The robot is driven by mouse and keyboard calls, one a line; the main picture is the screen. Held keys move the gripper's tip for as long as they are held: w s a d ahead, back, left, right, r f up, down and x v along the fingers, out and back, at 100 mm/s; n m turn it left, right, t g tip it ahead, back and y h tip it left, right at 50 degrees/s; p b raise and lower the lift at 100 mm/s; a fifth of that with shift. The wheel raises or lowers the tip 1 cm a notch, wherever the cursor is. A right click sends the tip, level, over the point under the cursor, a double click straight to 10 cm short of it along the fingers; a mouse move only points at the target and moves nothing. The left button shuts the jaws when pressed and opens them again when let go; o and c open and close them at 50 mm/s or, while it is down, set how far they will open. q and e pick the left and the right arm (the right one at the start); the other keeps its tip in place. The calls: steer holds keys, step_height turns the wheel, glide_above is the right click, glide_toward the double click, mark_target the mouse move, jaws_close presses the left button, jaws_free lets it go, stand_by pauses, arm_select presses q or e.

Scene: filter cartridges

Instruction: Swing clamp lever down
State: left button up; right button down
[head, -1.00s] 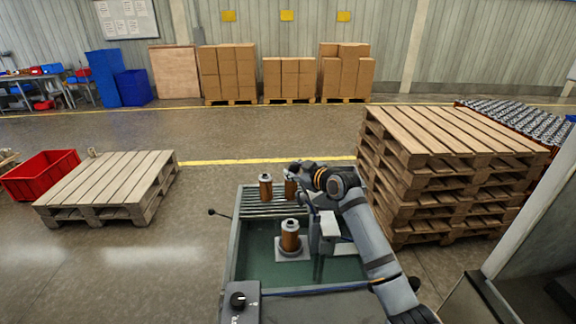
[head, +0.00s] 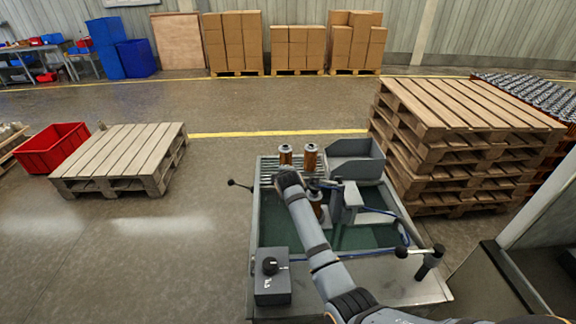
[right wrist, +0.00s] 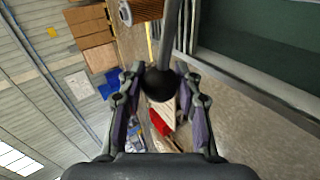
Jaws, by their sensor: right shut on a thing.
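In the head view my right arm reaches up from the bottom right, its wrist (head: 289,181) over the rear left part of the green-topped bench. Its fingers are hidden there. In the right wrist view my right gripper (right wrist: 160,78) is shut on the black ball knob (right wrist: 160,84) of a metal lever (right wrist: 168,35), whose rod runs to the top edge. The grey clamp block (head: 346,199) stands beside a copper-coloured filter cartridge (head: 316,207), which my arm partly covers. Two more cartridges (head: 285,155) (head: 309,158) stand upright on the slatted rack. My left gripper is not in view.
A grey bin (head: 355,160) sits at the bench's back right. A control box (head: 271,283) is at front left, and a black-gripped handle (head: 430,262) at front right. A dark-knobbed rod (head: 232,183) sticks out left. Stacked pallets (head: 440,145) stand close on the right.

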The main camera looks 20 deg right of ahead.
steer(key=f, duration=0.2)
steer(key=f+b, duration=0.1)
steer(key=f, duration=0.2)
steer(key=shift+a+f, duration=0.4)
steer(key=shift+f, duration=0.15)
steer(key=c, duration=0.9)
jaws_free()
steer(key=v, duration=0.7)
steer(key=shift+s+r, duration=0.15)
steer(key=shift+r, duration=0.1)
